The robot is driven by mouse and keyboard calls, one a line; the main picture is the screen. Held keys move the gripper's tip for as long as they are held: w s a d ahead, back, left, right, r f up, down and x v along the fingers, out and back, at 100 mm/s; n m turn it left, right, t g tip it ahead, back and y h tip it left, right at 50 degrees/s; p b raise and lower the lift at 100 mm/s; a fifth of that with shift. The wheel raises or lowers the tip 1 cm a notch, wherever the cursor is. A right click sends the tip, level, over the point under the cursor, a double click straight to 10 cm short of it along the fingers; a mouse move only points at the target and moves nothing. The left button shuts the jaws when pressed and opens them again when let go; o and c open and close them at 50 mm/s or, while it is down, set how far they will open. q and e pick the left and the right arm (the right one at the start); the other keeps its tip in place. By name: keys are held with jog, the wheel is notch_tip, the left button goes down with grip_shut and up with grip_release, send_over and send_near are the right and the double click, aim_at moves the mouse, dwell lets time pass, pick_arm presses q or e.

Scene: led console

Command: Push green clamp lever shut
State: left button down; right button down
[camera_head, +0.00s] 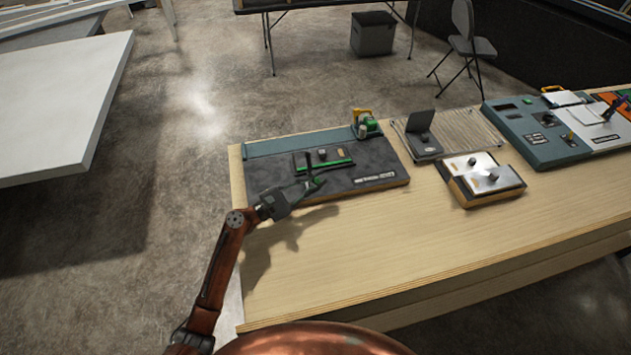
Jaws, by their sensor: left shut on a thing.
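The green clamp lever (318,181) is a small dark and green piece at the front of a dark fixture on the grey board (350,177). Behind it lies a dark bar with green edges (335,164), with a thin black upright post by it. My left gripper (312,185) reaches in from the left, low over the board. Its fingertips are closed at the green lever and partly hide it. The lever's exact angle is too small to tell. My right gripper is out of view.
A yellow and green device (365,124) stands at the board's back right corner. Right of the board are a grey stand (422,135), a box with two metal plates and knobs (480,178), and a teal console (535,130). The wooden table's front (380,255) is clear.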

pick_arm(q)
jog(key=shift+s+f+m+b, duration=0.15)
jog(key=shift+f+m+b, duration=0.05)
jog(key=shift+m+b, duration=0.2)
jog(key=c, duration=2.2)
grip_release()
jog(key=shift+o, duration=0.2)
jog(key=shift+s+a, duration=0.15)
jog(key=v, duration=1.1)
jog(key=shift+a+f, duration=0.15)
jog(key=shift+a, duration=0.15)
jog(key=shift+s, duration=0.1)
